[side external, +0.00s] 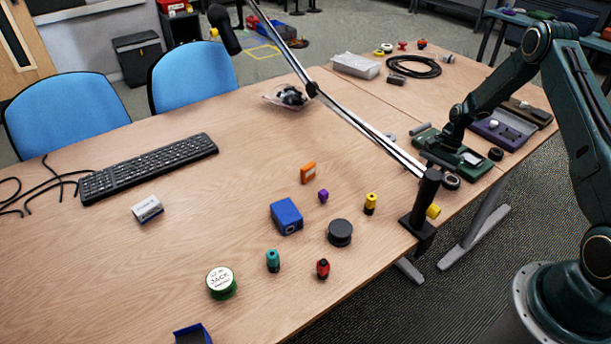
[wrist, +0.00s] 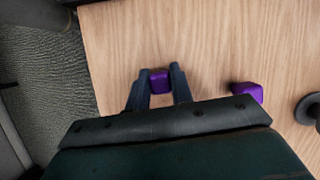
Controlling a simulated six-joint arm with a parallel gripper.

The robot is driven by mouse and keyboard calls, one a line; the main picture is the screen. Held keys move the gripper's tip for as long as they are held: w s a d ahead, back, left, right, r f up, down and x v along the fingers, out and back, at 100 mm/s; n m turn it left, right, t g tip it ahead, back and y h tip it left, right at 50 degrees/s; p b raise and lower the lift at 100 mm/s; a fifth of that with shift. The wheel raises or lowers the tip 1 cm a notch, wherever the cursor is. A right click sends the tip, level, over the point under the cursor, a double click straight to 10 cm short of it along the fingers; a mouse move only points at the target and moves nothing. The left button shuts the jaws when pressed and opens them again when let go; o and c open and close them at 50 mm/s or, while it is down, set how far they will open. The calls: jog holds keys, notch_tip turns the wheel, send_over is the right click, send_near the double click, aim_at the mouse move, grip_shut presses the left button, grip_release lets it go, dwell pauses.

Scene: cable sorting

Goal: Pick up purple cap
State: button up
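A small purple cap (side external: 323,196) stands on the table in the side external view, between the orange block and the blue box. My gripper (side external: 447,150) is at the right there, low over a green device, well away from that cap; its fingers are not clear. In the wrist view, a purple piece (wrist: 160,82) lies between the two fingers of my gripper (wrist: 160,80). The fingers partly cover its sides, so I cannot tell whether they grip it. A second purple piece (wrist: 247,93) is on the wood to the right, apart from the fingers.
Near the purple cap are an orange block (side external: 308,172), a blue box (side external: 286,217), a black round lid (side external: 340,233) and a yellow-black piece (side external: 370,204). A clamped lamp arm (side external: 340,110) crosses above the table. The wrist view shows the table edge and carpet (wrist: 50,80) at left.

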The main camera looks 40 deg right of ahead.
grip_shut()
jog(key=shift+r, duration=0.2)
notch_tip(320, 180, up, 20)
jog(key=shift+f, duration=0.15)
dwell(0.4)
dwell(0.4)
